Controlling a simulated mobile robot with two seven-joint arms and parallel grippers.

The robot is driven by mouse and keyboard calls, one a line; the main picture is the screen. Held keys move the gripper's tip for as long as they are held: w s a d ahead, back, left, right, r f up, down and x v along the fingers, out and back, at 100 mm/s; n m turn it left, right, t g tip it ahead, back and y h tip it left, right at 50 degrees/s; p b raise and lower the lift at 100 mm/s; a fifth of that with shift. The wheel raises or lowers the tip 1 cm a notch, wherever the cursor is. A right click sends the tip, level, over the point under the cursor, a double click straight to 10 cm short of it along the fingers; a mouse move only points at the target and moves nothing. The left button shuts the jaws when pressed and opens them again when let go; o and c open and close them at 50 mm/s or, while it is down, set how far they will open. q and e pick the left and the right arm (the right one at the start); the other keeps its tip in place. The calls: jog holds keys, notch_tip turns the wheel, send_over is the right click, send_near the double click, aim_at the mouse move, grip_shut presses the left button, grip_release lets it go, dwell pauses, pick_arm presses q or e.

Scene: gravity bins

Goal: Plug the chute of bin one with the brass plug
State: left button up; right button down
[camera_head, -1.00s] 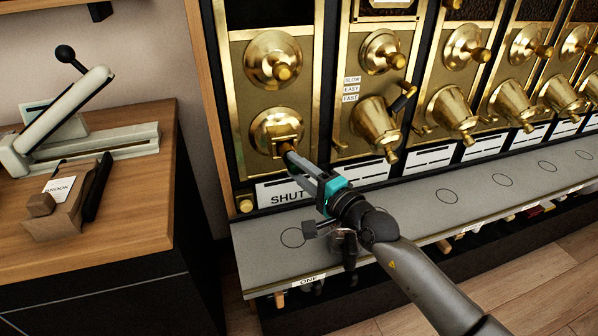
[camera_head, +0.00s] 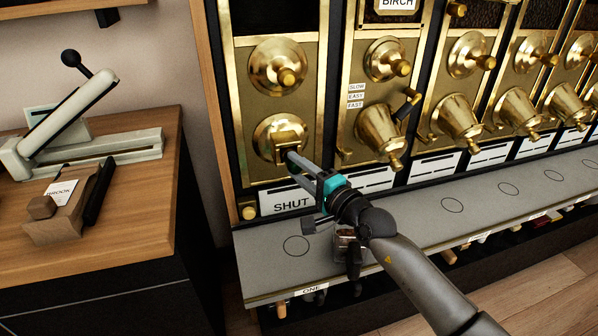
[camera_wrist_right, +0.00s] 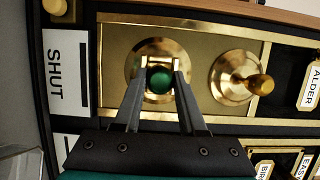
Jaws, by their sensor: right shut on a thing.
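The chute of bin one is the lower round brass fitting (camera_head: 266,133) on the leftmost brass panel in the head view, with a squared brass mouth. It also shows in the wrist view (camera_wrist_right: 136,62). My right gripper (camera_head: 291,160) is at this mouth, its fingers pointing into it. In the wrist view my right gripper (camera_wrist_right: 160,76) is shut on a small piece with a round green end (camera_wrist_right: 160,80), which I take to be the plug. The piece sits in front of the squared mouth; how deep it reaches is hidden. My left gripper is not in view.
A SHUT label (camera_head: 290,204) is below the chute. A grey shelf (camera_head: 262,262) with drawn circles runs under the bins. A clear container with dark contents (camera_head: 347,243) stands beneath my right wrist. A wooden cabinet (camera_head: 150,215) with a lever device (camera_head: 60,120) is at left.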

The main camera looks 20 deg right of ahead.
jog(key=shift+w, duration=0.45)
jog(key=shift+c, duration=2)
grip_release()
jog(key=shift+s+d, duration=0.2)
jog(key=shift+s, duration=0.25)
jog(key=p+v, duration=0.2)
jog(key=v, duration=1.2)
jog(key=shift+s, duration=0.15)
